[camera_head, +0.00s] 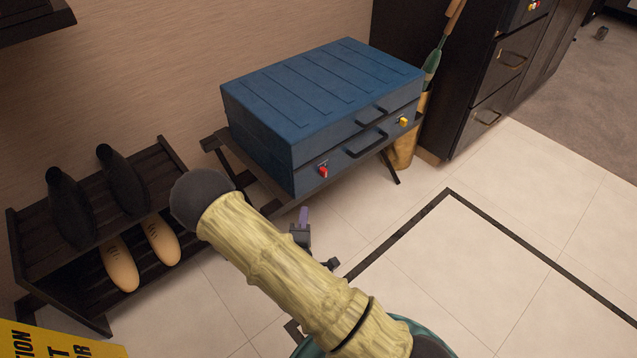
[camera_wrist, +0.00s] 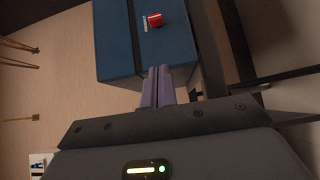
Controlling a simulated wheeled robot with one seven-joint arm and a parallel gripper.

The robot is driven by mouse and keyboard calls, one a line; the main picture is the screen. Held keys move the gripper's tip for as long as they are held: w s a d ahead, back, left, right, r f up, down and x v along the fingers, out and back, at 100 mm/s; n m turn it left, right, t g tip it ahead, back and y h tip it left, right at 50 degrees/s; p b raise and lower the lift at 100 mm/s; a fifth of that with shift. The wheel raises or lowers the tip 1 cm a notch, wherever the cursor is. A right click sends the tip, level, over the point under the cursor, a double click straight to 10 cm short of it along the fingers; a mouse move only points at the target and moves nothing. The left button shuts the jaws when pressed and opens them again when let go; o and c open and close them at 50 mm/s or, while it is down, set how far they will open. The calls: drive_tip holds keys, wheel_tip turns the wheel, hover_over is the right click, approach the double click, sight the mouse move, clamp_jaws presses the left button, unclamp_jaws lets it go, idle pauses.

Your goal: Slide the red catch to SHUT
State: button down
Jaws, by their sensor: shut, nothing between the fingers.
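The blue case (camera_head: 325,95) lies closed on a dark folding rack, with its front side facing me. The red catch (camera_head: 323,172) is on the left part of that front side. It also shows in the wrist view as a red block (camera_wrist: 155,19) beside a small pale label that is too small to read. A yellow catch (camera_head: 403,121) is on the right part of the front. My gripper (camera_head: 304,214) is below and a little left of the red catch in the head view, apart from it. In the wrist view its purple fingers (camera_wrist: 158,84) are together and empty, pointing toward the case.
A dark shoe rack (camera_head: 160,150) with shoes stands at the left. A dark drawer cabinet (camera_head: 490,90) and a golden umbrella stand (camera_head: 404,150) are at the right. A yellow sign (camera_head: 50,343) is at the lower left. The tiled floor in front is open.

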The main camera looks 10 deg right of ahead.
drive_tip(key=b, duration=0.3)
approach(319, 171)
drive_tip(key=w, duration=0.1)
drive_tip(key=w+a, duration=0.1)
drive_tip(key=w, duration=0.1)
drive_tip(key=shift+w+a+f, duration=0.25)
drive_tip(key=shift+w+a, duration=0.05)
drive_tip(key=shift+w, duration=0.05)
drive_tip(key=shift+w+d+b, duration=0.25)
drive_tip(key=shift+d+b, duration=0.15)
drive_tip(key=shift+d, duration=0.2)
drive_tip(key=shift+w+d+b, duration=0.3)
drive_tip(key=shift+d+b, duration=0.05)
drive_tip(key=shift+d, duration=0.25)
drive_tip(key=shift+w+d+r, duration=0.1)
drive_tip(key=shift+w+d, duration=0.2)
drive_tip(key=shift+d, duration=0.1)
